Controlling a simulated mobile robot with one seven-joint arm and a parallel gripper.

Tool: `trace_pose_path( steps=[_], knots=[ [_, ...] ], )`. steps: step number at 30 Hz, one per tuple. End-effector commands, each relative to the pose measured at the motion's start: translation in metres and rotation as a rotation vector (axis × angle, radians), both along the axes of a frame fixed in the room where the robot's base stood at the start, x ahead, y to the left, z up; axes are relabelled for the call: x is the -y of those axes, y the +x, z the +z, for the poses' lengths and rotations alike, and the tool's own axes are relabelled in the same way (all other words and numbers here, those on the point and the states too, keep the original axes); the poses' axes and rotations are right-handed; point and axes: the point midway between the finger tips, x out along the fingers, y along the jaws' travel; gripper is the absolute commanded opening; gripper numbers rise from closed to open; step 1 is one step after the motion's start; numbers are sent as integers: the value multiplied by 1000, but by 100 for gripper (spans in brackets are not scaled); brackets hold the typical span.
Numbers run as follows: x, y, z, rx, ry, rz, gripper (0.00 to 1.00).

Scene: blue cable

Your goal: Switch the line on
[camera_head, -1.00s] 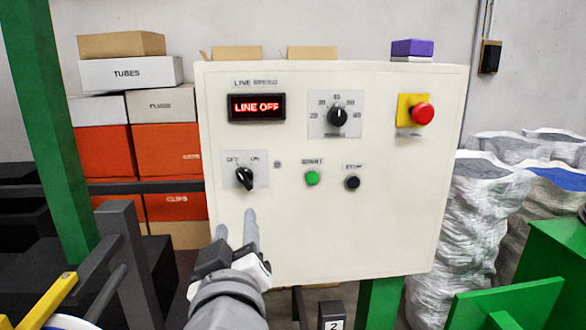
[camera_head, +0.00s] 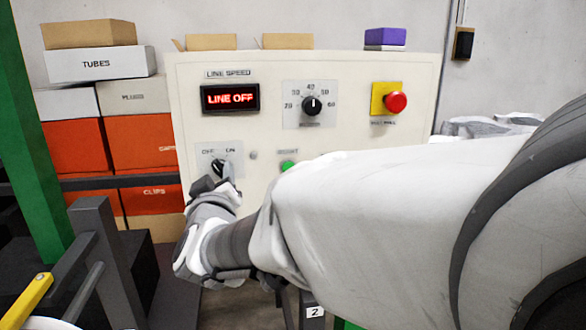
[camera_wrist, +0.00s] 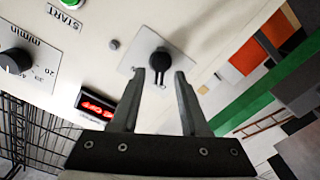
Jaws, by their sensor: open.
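The black OFF/ON switch (camera_head: 218,168) sits on a grey plate at the left of the cream control panel (camera_head: 345,74). The red display (camera_head: 230,98) reads LINE OFF.
The green START button (camera_head: 287,165) is partly behind my arm, which hides the STOP button. The speed dial (camera_head: 312,105) and red emergency button (camera_head: 396,102) are higher on the panel. Boxes (camera_head: 100,65) stand at left. A green post (camera_head: 32,150) rises in front of them.

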Motion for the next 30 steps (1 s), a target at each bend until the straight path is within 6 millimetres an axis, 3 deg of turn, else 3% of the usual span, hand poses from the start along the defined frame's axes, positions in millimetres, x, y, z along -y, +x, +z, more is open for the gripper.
trace_pose_path(
  steps=[6,15,23,30],
  knots=[
    [-4,15,0,0,0,0,45],
    [-4,17,0,0,0,0,45],
    [-4,17,0,0,0,0,0],
    [-4,17,0,0,0,0,0]
  ],
)
